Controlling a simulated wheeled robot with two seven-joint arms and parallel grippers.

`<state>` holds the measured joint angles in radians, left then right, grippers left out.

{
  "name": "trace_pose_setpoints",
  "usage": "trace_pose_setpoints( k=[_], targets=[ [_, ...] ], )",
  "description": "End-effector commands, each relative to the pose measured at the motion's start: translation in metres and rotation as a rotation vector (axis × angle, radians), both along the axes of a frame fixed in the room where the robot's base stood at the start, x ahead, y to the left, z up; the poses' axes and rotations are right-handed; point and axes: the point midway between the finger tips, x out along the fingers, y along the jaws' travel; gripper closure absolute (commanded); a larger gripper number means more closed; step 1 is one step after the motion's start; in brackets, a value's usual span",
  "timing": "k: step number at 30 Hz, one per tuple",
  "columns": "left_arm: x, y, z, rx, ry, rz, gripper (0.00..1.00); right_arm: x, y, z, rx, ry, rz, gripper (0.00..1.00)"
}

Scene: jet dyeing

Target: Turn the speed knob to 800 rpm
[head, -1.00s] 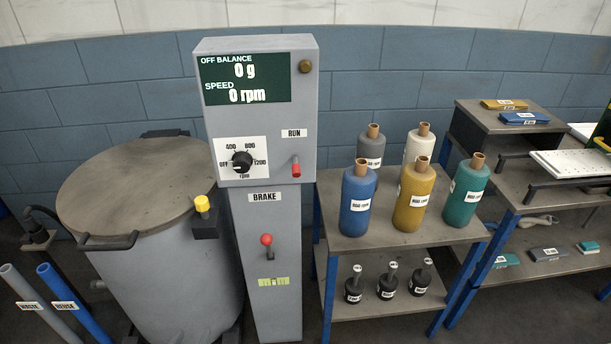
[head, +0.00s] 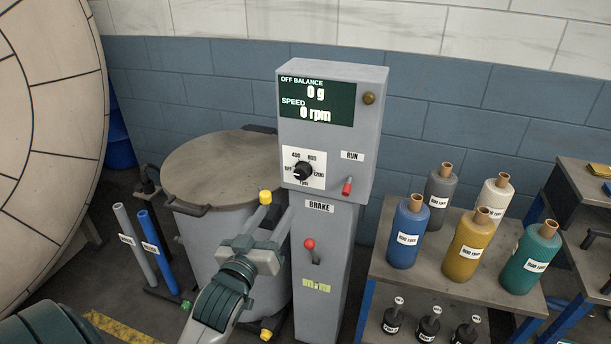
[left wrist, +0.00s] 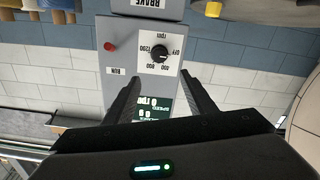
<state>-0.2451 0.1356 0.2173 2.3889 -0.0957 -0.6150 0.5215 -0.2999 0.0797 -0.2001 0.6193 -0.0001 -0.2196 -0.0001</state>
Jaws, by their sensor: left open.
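The speed knob (head: 303,171) is a black dial on a white plate marked OFF, 400, 800 and 1200, on the grey control post (head: 325,245). Its white mark is on the OFF side. The display (head: 317,101) above it reads 0 g and 0 rpm. My left gripper (head: 272,214) is open and empty, below and left of the knob in the head view, apart from it. In the left wrist view, upside down, the knob (left wrist: 160,55) shows beyond and between the two fingertips (left wrist: 160,76). My right gripper is out of view.
A red RUN switch (head: 347,186) is right of the knob, and a red-topped BRAKE lever (head: 310,245) is below. A lidded grey tank (head: 222,168) stands left, with a yellow cap (head: 265,197) behind my left fingers. A bottle shelf (head: 440,275) stands right.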

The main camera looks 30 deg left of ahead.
Motion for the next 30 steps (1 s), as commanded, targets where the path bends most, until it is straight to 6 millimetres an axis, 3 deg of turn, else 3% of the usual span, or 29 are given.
trace_pose_setpoints(
  k=[8, 14, 30],
  targets=[
    [0.004, 0.001, 0.0, 0.0, 0.001, -0.001, 0.5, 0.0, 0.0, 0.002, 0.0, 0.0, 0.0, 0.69],
    [0.021, 0.004, 0.001, 0.0, 0.002, -0.001, 0.5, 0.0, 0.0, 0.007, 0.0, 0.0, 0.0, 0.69],
    [0.112, 0.026, 0.002, 0.0, 0.002, -0.001, 0.5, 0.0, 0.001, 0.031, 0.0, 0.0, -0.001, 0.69]
  ],
)
